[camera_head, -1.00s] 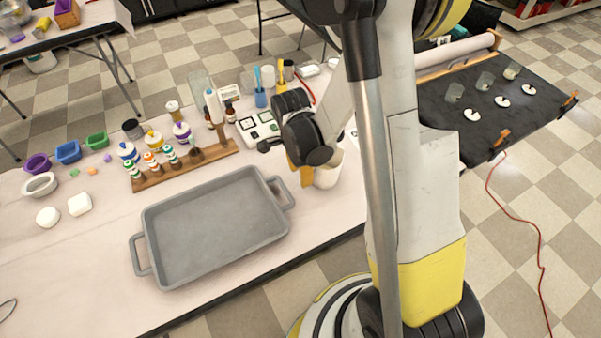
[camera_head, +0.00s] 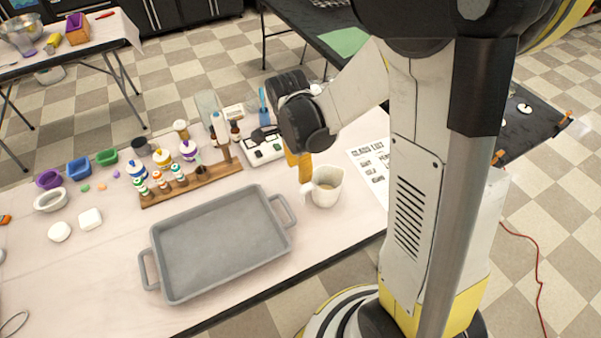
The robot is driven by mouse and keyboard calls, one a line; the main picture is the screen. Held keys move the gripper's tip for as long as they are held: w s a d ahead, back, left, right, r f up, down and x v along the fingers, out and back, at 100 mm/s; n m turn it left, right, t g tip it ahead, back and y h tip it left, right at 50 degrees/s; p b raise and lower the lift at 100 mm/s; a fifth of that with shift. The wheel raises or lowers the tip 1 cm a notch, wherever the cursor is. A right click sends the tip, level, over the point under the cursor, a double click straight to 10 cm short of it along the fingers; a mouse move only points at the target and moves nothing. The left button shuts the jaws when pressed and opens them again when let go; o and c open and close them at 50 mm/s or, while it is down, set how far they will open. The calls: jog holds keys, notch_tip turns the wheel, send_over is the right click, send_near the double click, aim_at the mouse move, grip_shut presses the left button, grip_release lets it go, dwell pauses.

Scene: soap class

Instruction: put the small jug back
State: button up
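The small jug (camera_head: 328,190) is white and stands upright on the pale table, right of the grey tray, with its handle on its left side. Something beige shows inside it. My gripper (camera_head: 304,172) points down just behind and left of the jug, its yellow-orange finger above the handle. I cannot tell if the finger touches the handle. Only one finger shows clearly, so its opening is hidden.
The grey tray (camera_head: 222,242) lies close to the left of the jug. A wooden rack (camera_head: 206,182) with several paint bottles stands behind the tray. A printed sheet (camera_head: 370,167) lies right of the jug. The table's front edge is near.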

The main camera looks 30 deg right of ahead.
jog(key=s+a+r+n+t, duration=0.2)
jog(key=s+r+n, duration=0.3)
jog(key=r+n, duration=0.3)
jog(key=s+a+r+n+t+y, duration=0.1)
jog(key=s+a+r+n+t, duration=0.1)
jog(key=s+r+n+t, duration=0.3)
jog(key=shift+s+r+n, duration=0.25)
jog(key=shift+r+n, duration=1.65)
jog(key=shift+n, duration=0.4)
